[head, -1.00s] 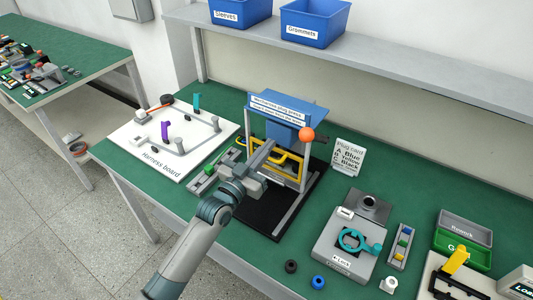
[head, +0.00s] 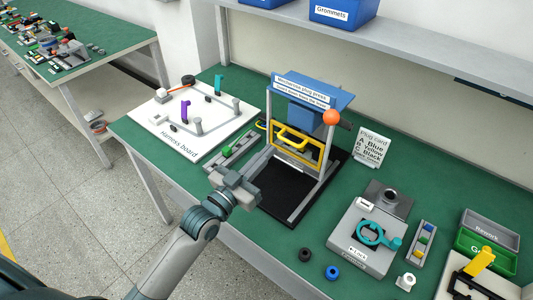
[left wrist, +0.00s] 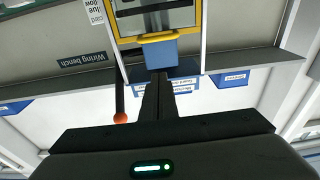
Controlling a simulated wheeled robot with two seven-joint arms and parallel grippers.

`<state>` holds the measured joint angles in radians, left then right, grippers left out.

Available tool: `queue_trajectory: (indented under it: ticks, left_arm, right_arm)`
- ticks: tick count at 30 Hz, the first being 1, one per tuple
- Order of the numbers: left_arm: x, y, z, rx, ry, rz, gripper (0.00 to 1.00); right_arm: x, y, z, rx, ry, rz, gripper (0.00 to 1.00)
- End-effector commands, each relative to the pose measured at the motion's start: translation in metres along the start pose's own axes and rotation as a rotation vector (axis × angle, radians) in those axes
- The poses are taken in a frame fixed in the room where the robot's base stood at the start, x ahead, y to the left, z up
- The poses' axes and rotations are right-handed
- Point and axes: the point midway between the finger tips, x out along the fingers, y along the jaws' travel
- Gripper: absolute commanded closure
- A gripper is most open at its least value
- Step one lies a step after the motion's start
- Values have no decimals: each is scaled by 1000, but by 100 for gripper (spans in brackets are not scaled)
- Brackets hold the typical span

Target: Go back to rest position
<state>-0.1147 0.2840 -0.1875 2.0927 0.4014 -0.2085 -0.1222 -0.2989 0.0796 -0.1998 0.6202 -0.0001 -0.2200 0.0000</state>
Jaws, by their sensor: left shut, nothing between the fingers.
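My left gripper (head: 262,158) is in front of the plug press, at its left side, with its arm coming in from the lower left. Its dark fingers (left wrist: 158,78) show closed together in the left wrist view, with nothing between them. The press has a blue top (head: 314,91), an orange ball knob (head: 331,117) and a yellow frame (head: 296,147) over a black base (head: 283,192). In the left wrist view the yellow frame (left wrist: 157,38) and orange knob (left wrist: 120,117) appear beyond the fingers. My right gripper is not in view.
The harness board (head: 215,128) lies to the left of the press. A grey lock fixture (head: 359,243) with a teal ring, a black ring (head: 305,254) and a blue ring (head: 332,272) are to the right.

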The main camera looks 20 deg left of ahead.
Motion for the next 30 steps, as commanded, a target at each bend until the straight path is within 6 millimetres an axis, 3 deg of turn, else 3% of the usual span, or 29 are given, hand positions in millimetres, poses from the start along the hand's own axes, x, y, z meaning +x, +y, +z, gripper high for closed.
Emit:
queue_trajectory:
  ticks: [11, 17, 23, 30]
  left_arm:
    - [-3, 3, 6, -1, -26, 1, 100]
    - [-26, 16, 41, -1, -179, 4, 100]
    - [-84, 36, 101, -5, -479, -8, 100]
    - [-190, 52, 158, -22, -884, -63, 100]
  right_arm:
    - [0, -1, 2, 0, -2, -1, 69]
    - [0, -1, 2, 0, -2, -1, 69]
    - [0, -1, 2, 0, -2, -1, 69]
    - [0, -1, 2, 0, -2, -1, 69]
